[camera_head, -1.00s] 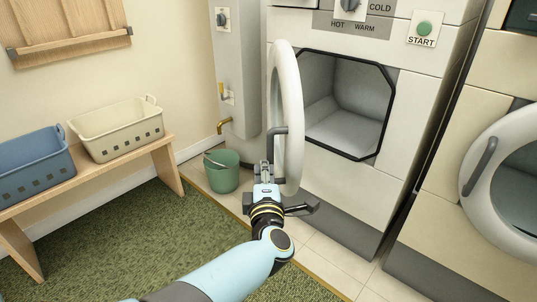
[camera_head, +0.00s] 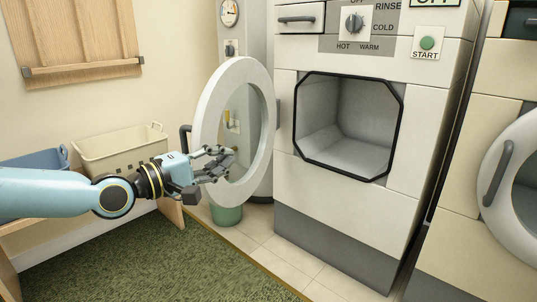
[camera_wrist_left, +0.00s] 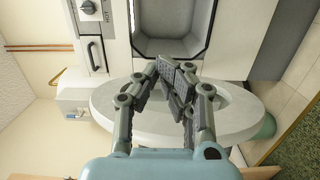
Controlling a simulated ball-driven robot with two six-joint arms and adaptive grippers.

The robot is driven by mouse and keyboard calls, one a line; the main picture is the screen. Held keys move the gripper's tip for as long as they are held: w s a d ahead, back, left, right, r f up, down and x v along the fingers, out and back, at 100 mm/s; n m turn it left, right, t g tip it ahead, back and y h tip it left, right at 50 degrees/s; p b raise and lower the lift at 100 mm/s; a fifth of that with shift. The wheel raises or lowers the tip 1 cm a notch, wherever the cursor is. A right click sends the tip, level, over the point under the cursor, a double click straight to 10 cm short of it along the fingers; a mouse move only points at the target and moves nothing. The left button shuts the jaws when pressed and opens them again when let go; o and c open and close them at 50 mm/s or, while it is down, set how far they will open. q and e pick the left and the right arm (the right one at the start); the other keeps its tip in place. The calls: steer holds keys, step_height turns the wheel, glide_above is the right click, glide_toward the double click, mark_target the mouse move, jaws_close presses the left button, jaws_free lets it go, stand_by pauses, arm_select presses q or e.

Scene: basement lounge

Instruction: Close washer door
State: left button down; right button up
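The washer door (camera_head: 203,108) is a pale round ring with a see-through middle. It stands swung wide out to the left of the washer's (camera_head: 430,125) dark-rimmed square opening. Its dark handle (camera_head: 185,139) shows at the door's left edge. Contact with the door cannot be told. My right gripper is out of view.
A green bucket (camera_head: 226,215) stands on the floor below the door. A cream basket (camera_head: 105,153) and a blue basket (camera_head: 45,158) sit on a wooden bench at left. Another machine with a round door (camera_head: 492,165) stands at right. The floor before the washer is clear.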

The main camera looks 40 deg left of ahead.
arm_select(q)
steer(key=w+d+b, duration=0.1)
steer(key=w+d, duration=0.3)
steer(key=w, duration=0.6)
steer(key=shift+d, duration=0.3)
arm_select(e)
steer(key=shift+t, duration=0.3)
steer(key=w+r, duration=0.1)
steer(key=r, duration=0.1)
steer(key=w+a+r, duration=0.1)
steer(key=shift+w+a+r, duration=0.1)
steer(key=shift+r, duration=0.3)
